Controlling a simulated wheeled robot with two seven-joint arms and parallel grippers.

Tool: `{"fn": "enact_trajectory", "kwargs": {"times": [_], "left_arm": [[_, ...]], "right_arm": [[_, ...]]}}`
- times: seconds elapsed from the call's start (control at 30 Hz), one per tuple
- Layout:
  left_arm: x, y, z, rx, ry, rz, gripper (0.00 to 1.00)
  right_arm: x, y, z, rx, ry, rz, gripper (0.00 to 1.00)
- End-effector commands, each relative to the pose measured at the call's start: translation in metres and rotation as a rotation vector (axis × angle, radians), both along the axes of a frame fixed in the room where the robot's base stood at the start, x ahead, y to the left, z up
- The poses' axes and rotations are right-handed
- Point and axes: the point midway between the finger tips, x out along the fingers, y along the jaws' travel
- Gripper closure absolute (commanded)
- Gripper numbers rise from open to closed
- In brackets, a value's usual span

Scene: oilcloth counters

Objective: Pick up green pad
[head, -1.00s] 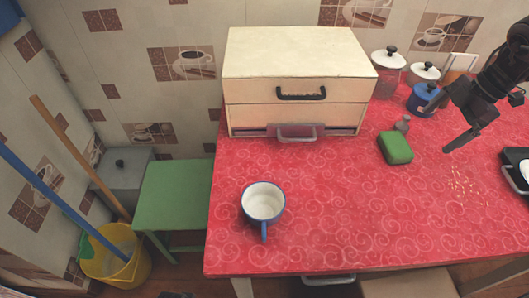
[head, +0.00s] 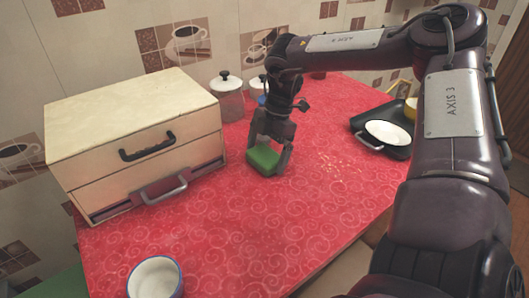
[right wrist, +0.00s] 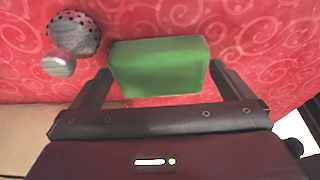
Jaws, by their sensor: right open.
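The green pad (head: 263,159) lies on the red patterned counter (head: 225,215), to the right of the cream drawer box. My right gripper (head: 268,155) is open and low over the counter, with its fingers on either side of the pad in the head view. In the right wrist view the green pad (right wrist: 160,66) sits between and a little beyond the two fingertips (right wrist: 162,80). I cannot tell whether the fingers touch it. My left gripper is not in view.
A cream box with drawers (head: 140,145) stands at the left. A blue-rimmed mug (head: 155,279) is at the front left. Jars (head: 228,100) stand behind the pad.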

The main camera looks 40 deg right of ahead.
Motion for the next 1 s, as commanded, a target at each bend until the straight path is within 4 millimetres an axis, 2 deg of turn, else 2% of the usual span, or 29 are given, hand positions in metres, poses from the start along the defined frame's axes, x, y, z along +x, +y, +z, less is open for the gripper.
{"fn": "enact_trajectory", "kwargs": {"times": [0.2, 0.47, 0.77, 0.87, 1.0], "left_arm": [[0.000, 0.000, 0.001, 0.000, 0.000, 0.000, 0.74], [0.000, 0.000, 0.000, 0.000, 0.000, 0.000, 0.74], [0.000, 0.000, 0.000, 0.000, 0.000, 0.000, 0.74], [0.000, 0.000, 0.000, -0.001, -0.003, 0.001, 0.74], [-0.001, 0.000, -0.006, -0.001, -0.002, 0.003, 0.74]], "right_arm": [[0.000, 0.000, 0.000, 0.000, -0.001, 0.000, 0.01], [0.000, 0.000, 0.000, -0.001, 0.000, 0.000, 0.35], [0.000, 0.000, 0.002, -0.001, -0.001, 0.000, 0.36], [0.000, 0.000, 0.008, -0.002, -0.001, 0.000, 0.36], [0.001, 0.000, 0.025, -0.002, -0.004, 0.000, 0.36]]}}
